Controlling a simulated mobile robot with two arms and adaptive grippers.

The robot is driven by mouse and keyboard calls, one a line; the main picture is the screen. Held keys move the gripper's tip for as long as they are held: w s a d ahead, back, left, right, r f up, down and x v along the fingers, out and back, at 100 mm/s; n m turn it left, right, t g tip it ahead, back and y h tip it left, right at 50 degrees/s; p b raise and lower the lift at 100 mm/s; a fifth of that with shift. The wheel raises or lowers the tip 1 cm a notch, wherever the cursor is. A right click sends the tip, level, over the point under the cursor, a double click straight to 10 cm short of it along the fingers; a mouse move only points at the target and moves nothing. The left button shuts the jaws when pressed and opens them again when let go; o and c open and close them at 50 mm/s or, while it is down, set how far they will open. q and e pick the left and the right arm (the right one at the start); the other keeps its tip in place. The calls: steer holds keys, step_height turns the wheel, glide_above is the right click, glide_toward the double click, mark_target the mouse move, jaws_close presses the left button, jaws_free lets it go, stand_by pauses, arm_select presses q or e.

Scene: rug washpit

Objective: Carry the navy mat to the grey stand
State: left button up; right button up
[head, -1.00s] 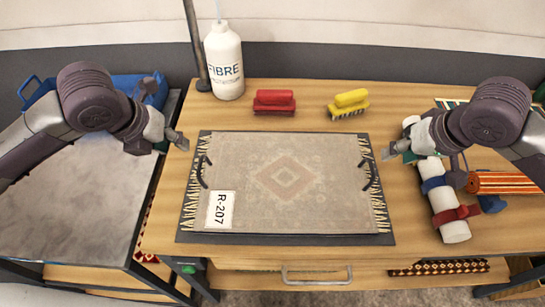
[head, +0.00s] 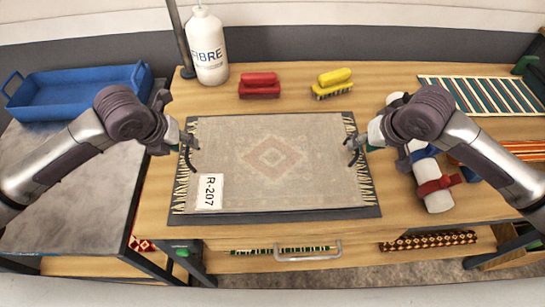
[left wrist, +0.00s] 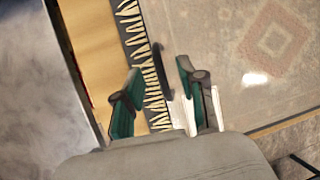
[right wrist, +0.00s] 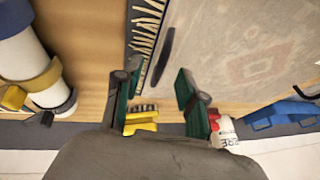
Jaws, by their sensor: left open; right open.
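The navy mat (head: 285,216) lies flat on the wooden table, dark at its rim. A fringed, faded rug (head: 265,165) with a label R-207 lies on it. A dark handle stands at each end. The grey stand (head: 75,210) is the grey-topped table at the left. My left gripper (head: 186,143) is open at the left handle (left wrist: 162,64), which shows between its fingers in the left wrist view. My right gripper (head: 356,149) is open at the right handle (right wrist: 163,55), which shows between its fingers in the right wrist view. Whether either touches is unclear.
A blue tray (head: 80,92) sits at the back of the grey stand; its front is clear. Behind the mat are a white bottle (head: 208,48), red brush (head: 259,86) and yellow brush (head: 333,84). Strapped white rolls (head: 437,190) lie close to the right.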

arm_select(q)
steer(key=shift+x, duration=1.75)
arm_select(e)
steer(key=shift+x, duration=1.7)
arm_select(q)
jaws_close()
arm_select(e)
jaws_close()
arm_select(q)
steer(key=shift+r, duration=0.1)
